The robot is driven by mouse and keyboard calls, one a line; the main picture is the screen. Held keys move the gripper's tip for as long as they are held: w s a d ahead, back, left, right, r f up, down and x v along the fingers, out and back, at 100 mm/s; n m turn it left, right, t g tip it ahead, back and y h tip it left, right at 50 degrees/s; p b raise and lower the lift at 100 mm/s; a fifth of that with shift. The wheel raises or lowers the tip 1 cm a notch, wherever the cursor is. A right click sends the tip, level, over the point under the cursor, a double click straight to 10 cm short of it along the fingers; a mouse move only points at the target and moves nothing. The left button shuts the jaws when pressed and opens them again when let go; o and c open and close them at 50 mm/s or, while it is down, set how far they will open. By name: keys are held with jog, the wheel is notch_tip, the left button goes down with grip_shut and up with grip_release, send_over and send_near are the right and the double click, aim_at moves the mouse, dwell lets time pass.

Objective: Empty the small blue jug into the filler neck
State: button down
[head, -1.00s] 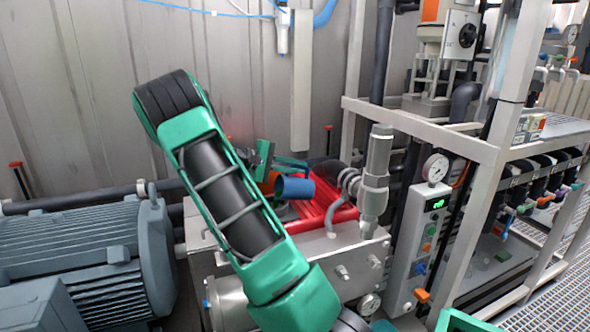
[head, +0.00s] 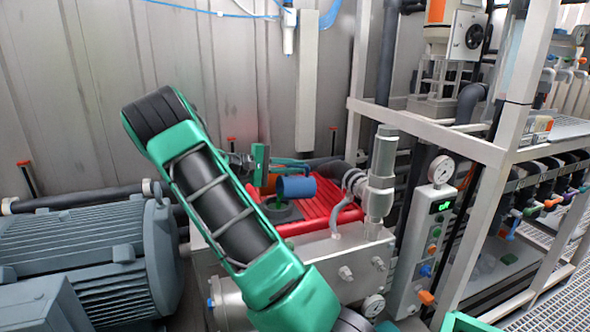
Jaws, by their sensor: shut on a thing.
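The small blue jug (head: 297,188) is tipped onto its side above the red ribbed cover of the steel tank, its round end turned to the right. My gripper (head: 266,178), green and partly hidden behind my forearm, is shut on the jug from the left. A dark grey raised piece (head: 283,212), which looks like the filler neck, stands on the red cover just below the jug. My arm hides part of it. I cannot see any liquid or the jug's contents.
A steel cylinder fitting (head: 381,175) stands upright right of the jug. A grey ribbed motor (head: 90,260) is at the left. A control box with a gauge (head: 430,235) and a white frame rack (head: 480,150) are at the right. Corrugated wall lies behind.

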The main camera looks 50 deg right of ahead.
jog(key=shift+w+a+r, duration=0.2)
jog(key=shift+w+a, duration=0.1)
jog(key=shift+a, duration=0.15)
jog(key=shift+w+a+g+h, duration=0.1)
jog(key=shift+a+g+h, duration=0.05)
jog(key=shift+g+h, duration=0.2)
jog(key=shift+w+a+r+g+h, duration=0.35)
jog(key=shift+w+a+h, duration=0.1)
jog(key=shift+a+h, duration=0.3)
jog(key=shift+a, duration=0.1)
dwell(0.3)
jog(key=shift+w+a+r+g+h, duration=0.15)
jog(key=shift+w+a+g+h, duration=0.45)
jog(key=shift+a+h, duration=0.25)
jog(key=shift+a, duration=0.1)
jog(key=shift+w+a+g+h, duration=0.5)
jog(key=shift+w+a+h, duration=0.05)
jog(key=shift+a+h, duration=0.3)
